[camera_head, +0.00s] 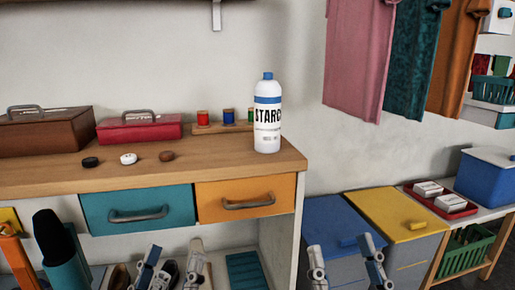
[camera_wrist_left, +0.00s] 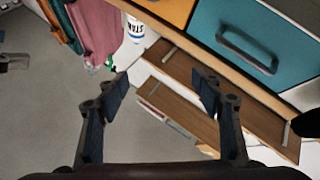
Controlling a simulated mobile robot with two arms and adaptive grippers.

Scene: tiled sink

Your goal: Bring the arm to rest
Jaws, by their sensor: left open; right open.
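My left gripper (camera_head: 171,262) is low in the head view, in front of the lower shelf of the wooden bench. Its two fingers are apart with nothing held between them. It also shows in the left wrist view (camera_wrist_left: 160,92), open and empty. My right gripper (camera_head: 345,258) is low in the head view, in front of the blue bin. Its fingers are spread and empty. The arm links behind both grippers are out of the head view.
The bench top (camera_head: 215,168) holds a starch bottle (camera_head: 267,130), a brown box (camera_head: 45,132), a red box (camera_head: 138,130), spools and buttons. Teal (camera_head: 137,207) and orange (camera_head: 246,197) drawers are shut. Blue (camera_head: 340,225) and yellow (camera_head: 395,213) bins stand right. Shirts hang above.

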